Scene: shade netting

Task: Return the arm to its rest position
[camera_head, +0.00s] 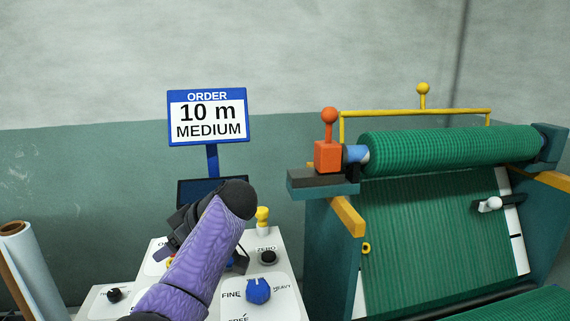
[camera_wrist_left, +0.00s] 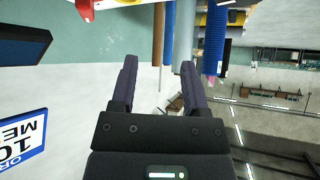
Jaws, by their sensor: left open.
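My left arm (camera_head: 205,255), in a purple sleeve, rises from the bottom of the head view over the white control panel. Its black rounded end is in front of the dark screen below the order sign. My left gripper (camera_wrist_left: 158,72) shows in the left wrist view with its two dark fingers apart and nothing between them. In the head view its fingers are mostly hidden behind the arm. My right gripper is in neither view.
The control panel (camera_head: 285,285) has a blue knob (camera_head: 258,291), a black ZERO button (camera_head: 268,257) and a yellow-topped post (camera_head: 263,217). The blue-framed sign (camera_head: 208,118) reads "ORDER 10 m MEDIUM". A green netting roll (camera_head: 450,147) lies across the machine at right. A pale roll (camera_head: 30,270) stands at left.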

